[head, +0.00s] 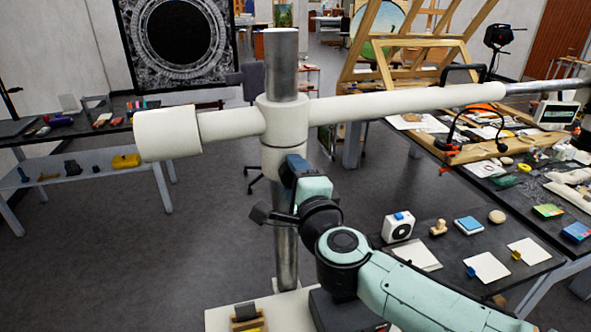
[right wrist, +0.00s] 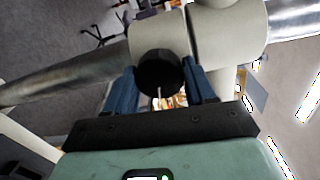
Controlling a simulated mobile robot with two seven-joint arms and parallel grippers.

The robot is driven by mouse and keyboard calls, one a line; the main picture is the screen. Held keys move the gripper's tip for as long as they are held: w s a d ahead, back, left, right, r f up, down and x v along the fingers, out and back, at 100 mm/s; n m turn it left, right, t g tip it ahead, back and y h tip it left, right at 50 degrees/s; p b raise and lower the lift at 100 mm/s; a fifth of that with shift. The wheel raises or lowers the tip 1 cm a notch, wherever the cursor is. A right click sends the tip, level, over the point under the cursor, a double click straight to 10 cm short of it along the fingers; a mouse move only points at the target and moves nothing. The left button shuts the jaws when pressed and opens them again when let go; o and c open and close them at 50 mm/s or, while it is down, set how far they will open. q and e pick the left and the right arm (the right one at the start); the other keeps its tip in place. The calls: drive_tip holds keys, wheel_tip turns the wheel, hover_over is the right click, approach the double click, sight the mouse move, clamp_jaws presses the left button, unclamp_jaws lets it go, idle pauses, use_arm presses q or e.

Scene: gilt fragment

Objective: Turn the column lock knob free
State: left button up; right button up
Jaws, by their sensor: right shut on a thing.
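A steel column (head: 282,65) stands upright with a white collar (head: 277,122) around it. A white horizontal arm passes through the collar, and a steel part of it leads off right. In the right wrist view the black round column lock knob (right wrist: 159,72) sticks out from the white collar (right wrist: 214,35). My right gripper (head: 293,166) is at the collar's lower front, its blue fingers on either side of the knob, shut on it. In the head view the gripper hides the knob. My left gripper is in neither view.
A dark table (head: 440,248) with a white boxed device, blue pad and paper cards lies to the right. A wooden easel (head: 385,85) stands behind it. Another bench (head: 80,130) with small items is at left. Open grey floor lies around the column's left side.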

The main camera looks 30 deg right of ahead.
drive_tip(key=shift+n, duration=0.6)
drive_tip(key=o, duration=1)
drive_tip(key=shift+o, duration=0.2)
drive_tip(key=v, duration=1.3)
drive_tip(key=shift+s, duration=0.25)
